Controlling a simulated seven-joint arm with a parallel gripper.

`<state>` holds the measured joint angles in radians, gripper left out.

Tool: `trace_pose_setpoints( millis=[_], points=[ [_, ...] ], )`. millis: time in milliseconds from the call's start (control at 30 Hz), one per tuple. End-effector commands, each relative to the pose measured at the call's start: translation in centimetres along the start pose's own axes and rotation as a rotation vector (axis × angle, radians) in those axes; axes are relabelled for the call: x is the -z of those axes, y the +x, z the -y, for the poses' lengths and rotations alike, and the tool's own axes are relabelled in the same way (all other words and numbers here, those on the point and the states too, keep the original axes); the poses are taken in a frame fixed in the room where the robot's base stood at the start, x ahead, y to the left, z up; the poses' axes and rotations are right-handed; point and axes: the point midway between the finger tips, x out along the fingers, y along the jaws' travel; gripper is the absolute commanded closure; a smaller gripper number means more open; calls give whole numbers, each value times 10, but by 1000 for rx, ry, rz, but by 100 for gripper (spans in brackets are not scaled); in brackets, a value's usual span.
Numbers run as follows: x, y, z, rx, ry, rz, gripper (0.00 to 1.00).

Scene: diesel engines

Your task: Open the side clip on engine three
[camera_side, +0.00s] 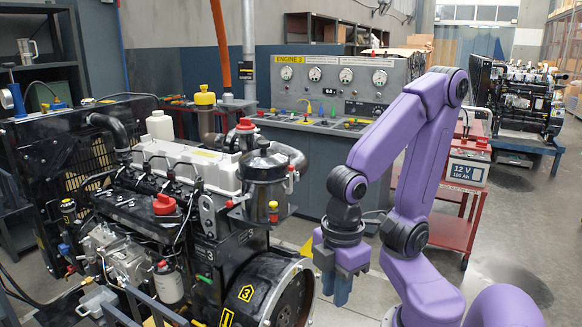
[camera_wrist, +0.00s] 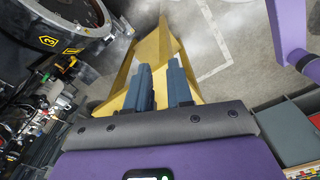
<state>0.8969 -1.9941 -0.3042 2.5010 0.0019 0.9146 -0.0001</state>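Engine three (camera_side: 205,178) fills the left of the side view, black with a light grey top cover and a yellow "3" label low on its front. Its round black end also shows at the upper left of the wrist view (camera_wrist: 50,18), with the same label. I cannot make out for certain which part is the side clip. My gripper (camera_side: 337,290) points down in free space to the right of the engine's round end, apart from it. In the wrist view its two blue-grey fingers (camera_wrist: 159,68) stand apart with nothing between them.
A yellow angled piece (camera_wrist: 150,45) lies beyond the fingers in the wrist view. A control console (camera_side: 325,120) marked "ENGINE 3" stands behind. A red cart (camera_side: 455,222) with a 12 V battery (camera_side: 465,165) is to the right. Another engine (camera_side: 515,100) stands far back right.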

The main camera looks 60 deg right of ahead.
Motion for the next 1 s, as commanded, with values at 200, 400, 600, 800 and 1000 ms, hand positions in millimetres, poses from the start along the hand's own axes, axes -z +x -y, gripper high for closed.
trace_pose_setpoints(
  millis=[200, 400, 600, 800, 1000],
  points=[
    [17, -15, -24, 2, 100, -18, 57],
    [37, -46, -80, 0, 278, -52, 57],
    [37, -79, -143, -11, 454, -88, 57],
    [15, -113, -206, -33, 624, -123, 57],
    [-27, -148, -261, -65, 793, -155, 57]
  ],
)
